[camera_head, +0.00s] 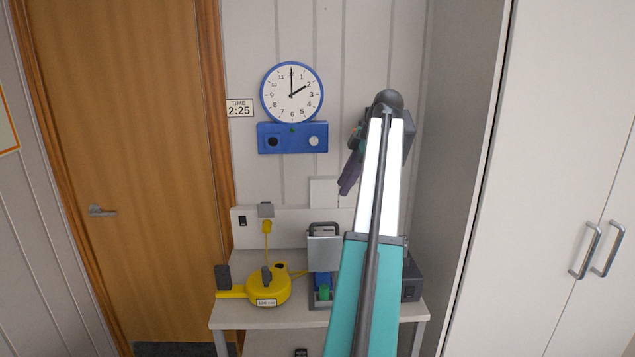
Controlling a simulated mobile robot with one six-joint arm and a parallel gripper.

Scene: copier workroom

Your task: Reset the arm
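My arm, teal and white, reaches up from the bottom of the view toward the wall, right of centre. My gripper (350,172) is at its far end, in front of the wall and to the right of the blue clock. It is mostly hidden behind the arm's last links. A dark finger-like part points down and to the left. I cannot see both fingertips, so I cannot tell whether it is open or holds anything.
A wall clock (291,93) sits over a blue box (292,138) with a knob, beside a "TIME 2:25" sign (239,108). Below, a small table (250,318) bears a yellow device (267,288) and a grey stand (324,252). A wooden door (125,150) is left, white cabinets (560,150) right.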

